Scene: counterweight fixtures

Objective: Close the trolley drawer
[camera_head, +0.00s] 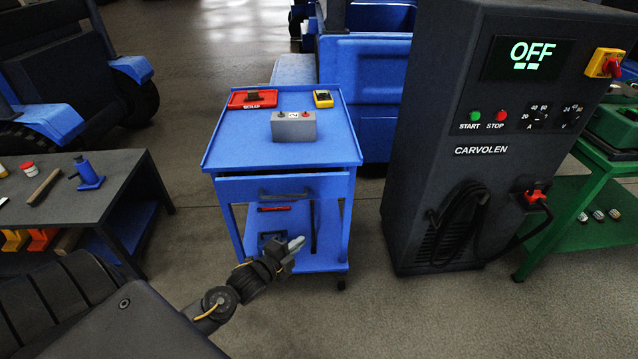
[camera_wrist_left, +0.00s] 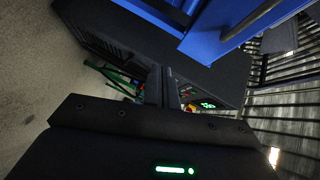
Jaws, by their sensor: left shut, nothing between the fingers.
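The blue trolley (camera_head: 235,147) stands in the middle of the head view. Its drawer (camera_head: 235,190) is under the top, with a dark bar handle (camera_head: 284,194) on its front. The drawer front looks close to the trolley body; I cannot tell how large any gap is. My left gripper (camera_head: 297,243) is shut and empty, in front of the trolley and lower in the picture than the handle. In the left wrist view the shut fingers (camera_wrist_left: 167,86) point away from the camera, apart from the blue trolley (camera_wrist_left: 210,30) and the grey handle (camera_wrist_left: 252,20). My right gripper is out of view.
A grey box (camera_head: 293,128), a red case (camera_head: 252,98) and a yellow device (camera_head: 323,98) sit on the trolley top. A dark cabinet (camera_head: 440,170) reading OFF stands close on the right. A low bench (camera_head: 120,178) is at left. Floor between is clear.

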